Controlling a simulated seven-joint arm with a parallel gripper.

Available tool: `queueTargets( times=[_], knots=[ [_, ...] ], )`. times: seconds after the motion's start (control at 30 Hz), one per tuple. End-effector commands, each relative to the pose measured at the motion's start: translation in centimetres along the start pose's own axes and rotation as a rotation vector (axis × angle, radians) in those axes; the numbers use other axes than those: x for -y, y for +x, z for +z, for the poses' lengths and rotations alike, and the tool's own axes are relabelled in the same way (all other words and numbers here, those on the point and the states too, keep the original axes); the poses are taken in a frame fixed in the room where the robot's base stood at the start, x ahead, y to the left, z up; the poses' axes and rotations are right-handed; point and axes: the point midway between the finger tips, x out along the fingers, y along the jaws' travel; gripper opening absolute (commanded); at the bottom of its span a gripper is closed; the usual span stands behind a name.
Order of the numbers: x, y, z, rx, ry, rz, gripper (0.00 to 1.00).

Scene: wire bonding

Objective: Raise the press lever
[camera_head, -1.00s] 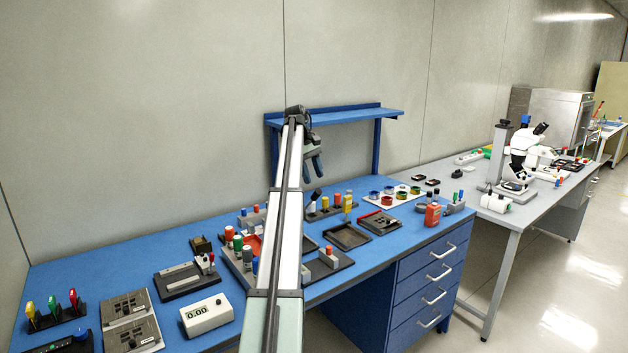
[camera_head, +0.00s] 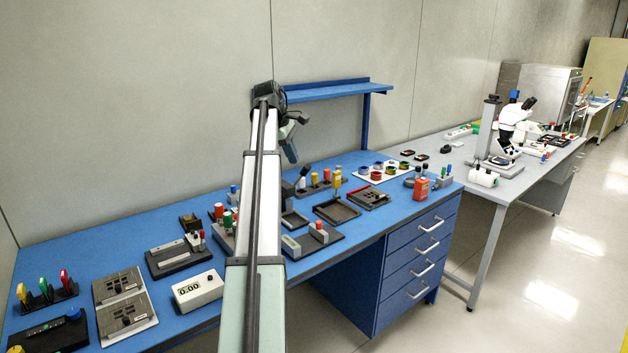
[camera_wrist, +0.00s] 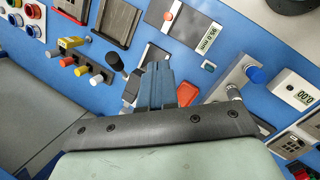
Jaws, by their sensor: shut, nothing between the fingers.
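A lever with a black knob (camera_head: 304,171) stands on the blue bench beyond my arm; I take it for the press lever. In the wrist view its black knob (camera_wrist: 114,60) and light rod lie just left of my fingertips, with the lower part hidden behind the fingers. My gripper (camera_head: 293,159) points down above the bench, slightly left of the knob in the head view. Its blue-grey fingers are together and empty in the wrist view (camera_wrist: 158,68). They appear close to the lever, but I cannot tell whether they touch it.
A rack of coloured-handled tools (camera_wrist: 75,62) lies beside the lever. A dark plate with an orange knob and display (camera_head: 319,238) is on the near side. A dark tray (camera_head: 337,210) lies to the right. A blue shelf (camera_head: 335,91) rises behind.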

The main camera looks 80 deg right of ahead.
Motion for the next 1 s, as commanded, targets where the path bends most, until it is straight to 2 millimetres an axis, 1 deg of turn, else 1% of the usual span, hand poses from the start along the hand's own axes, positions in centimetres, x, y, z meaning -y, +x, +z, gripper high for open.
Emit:
queueTargets(
  times=[0.03,0.17,0.27,0.6,0.8,1.0],
  knots=[
    [0.2,0.8,0.4,-0.001,-0.007,0.037,0.00],
    [-1.7,2.4,0.8,-0.001,0.005,0.133,0.00],
    [-3.5,3.8,1.2,-0.002,0.028,0.213,0.00],
    [-11.1,9.2,3.3,-0.022,0.140,0.540,0.00],
    [-15.0,11.7,4.7,-0.055,0.187,0.752,0.00],
    [-18.2,13.7,6.0,-0.112,0.214,0.976,0.00]
  ],
)
